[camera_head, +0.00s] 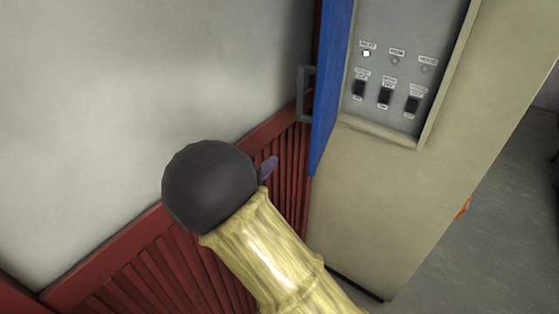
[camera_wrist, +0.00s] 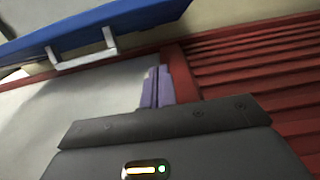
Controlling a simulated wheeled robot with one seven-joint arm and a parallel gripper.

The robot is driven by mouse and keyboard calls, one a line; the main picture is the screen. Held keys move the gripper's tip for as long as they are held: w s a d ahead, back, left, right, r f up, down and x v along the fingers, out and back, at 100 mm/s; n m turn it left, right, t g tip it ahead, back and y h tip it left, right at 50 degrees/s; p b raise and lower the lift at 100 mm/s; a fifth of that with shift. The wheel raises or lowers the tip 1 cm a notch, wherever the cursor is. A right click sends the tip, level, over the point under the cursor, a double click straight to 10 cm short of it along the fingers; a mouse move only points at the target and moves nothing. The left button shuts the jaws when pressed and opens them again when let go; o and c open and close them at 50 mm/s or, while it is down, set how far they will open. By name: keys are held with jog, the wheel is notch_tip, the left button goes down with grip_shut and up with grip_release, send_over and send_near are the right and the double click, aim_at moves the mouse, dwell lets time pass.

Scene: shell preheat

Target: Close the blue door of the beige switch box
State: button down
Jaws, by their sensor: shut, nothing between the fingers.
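The beige switch box (camera_head: 375,200) stands at the right in the head view. Its blue door (camera_head: 332,85) stands open at the box's left edge, seen nearly edge-on, with a grey handle (camera_head: 303,95) on its left side. In the wrist view the blue door (camera_wrist: 100,25) runs across the top left, with its handle (camera_wrist: 82,52) below it. My gripper (camera_head: 268,168) is to the lower left of the door and handle, apart from them in the picture. In the wrist view its purple fingers (camera_wrist: 157,88) are together and empty. My dark wrist hides part of the fingers in the head view.
The recessed panel (camera_head: 385,120) holds several black switches and small lamps, one lit white. A red slatted wainscot (camera_head: 130,265) and a pale wall (camera_head: 120,90) lie behind my arm at the left.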

jog(key=w+d+p, duration=0.5)
jog(key=w+d, duration=0.1)
jog(key=d, duration=0.2)
jog(key=shift+w+d, duration=0.15)
jog(key=shift+d, duration=0.15)
jog(key=shift+d, duration=0.15)
